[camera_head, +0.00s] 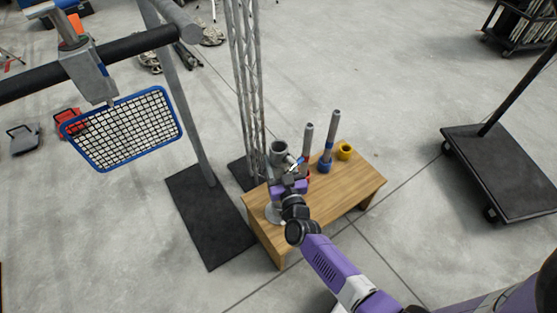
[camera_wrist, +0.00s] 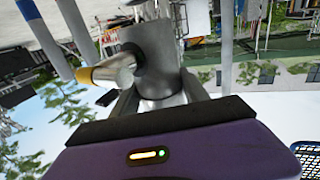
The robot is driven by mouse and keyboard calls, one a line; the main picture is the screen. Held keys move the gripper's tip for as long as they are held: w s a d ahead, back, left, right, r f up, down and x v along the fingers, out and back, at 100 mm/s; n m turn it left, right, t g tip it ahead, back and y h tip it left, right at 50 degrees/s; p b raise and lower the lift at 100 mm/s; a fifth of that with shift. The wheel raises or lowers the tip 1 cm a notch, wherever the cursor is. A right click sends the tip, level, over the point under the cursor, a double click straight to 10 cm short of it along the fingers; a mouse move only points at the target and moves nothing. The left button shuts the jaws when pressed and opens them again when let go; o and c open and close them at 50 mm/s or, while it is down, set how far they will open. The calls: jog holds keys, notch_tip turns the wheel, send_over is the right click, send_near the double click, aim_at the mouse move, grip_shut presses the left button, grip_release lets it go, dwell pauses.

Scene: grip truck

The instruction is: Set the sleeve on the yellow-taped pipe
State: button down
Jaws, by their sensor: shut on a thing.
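The grey sleeve (camera_head: 278,153), a short open-topped cylinder, is held above the left end of the wooden bench. My gripper (camera_head: 287,176) is shut on it. In the wrist view the sleeve (camera_wrist: 148,42) sits between the fingers (camera_wrist: 160,92), with a silver piece with a yellow band (camera_wrist: 88,75) projecting from its side. In the head view I cannot make out a yellow-taped pipe; my gripper and wrist hide part of the bench. A pale round base (camera_head: 273,213) shows below my gripper, and what stands on it is hidden.
A red-taped pipe (camera_head: 306,145) and a blue-taped pipe (camera_head: 331,133) stand close right of my gripper. A lattice truss (camera_head: 250,90) rises close behind.

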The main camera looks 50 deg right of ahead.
aim_at(281, 174)
jog(key=shift+f+b, duration=1.55)
jog(key=shift+f, duration=0.4)
jog(key=shift+f+b, duration=1.85)
jog(key=shift+f, duration=0.3)
jog(key=shift+f, duration=0.35)
jog(key=shift+c, duration=2.4)
grip_release()
jog(key=shift+s+f, duration=0.1)
jog(key=shift+f, duration=0.1)
jog(key=v, duration=0.7)
jog(key=shift+s+a, duration=0.25)
jog(key=shift+r, duration=0.15)
